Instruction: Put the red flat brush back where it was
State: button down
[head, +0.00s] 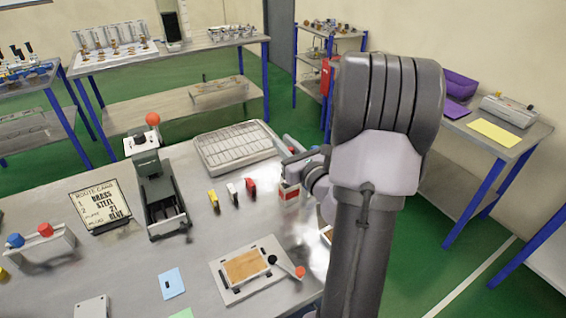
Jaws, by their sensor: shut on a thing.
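My gripper (286,149) reaches left over the right part of the workbench, near the wire-topped tray. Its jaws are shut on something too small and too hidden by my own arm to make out. A small red piece (251,187) stands on the bench at the right end of a row with a white piece (232,191) and a yellow piece (213,199). I cannot tell whether it is a brush. A red and white block (289,193) shows just below my gripper, partly hidden by the arm. No red flat brush can be made out clearly.
The wire-topped tray (236,147) lies at the back of the workbench (215,245). A grey press (158,193) with a red knob and a sign (97,206) stand to the left. A plate with a lever (258,268) lies in front. Bare bench lies between them.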

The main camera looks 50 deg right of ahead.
jog(key=shift+f+b, duration=0.45)
jog(key=shift+f, duration=0.85)
jog(key=c, duration=1.3)
grip_release()
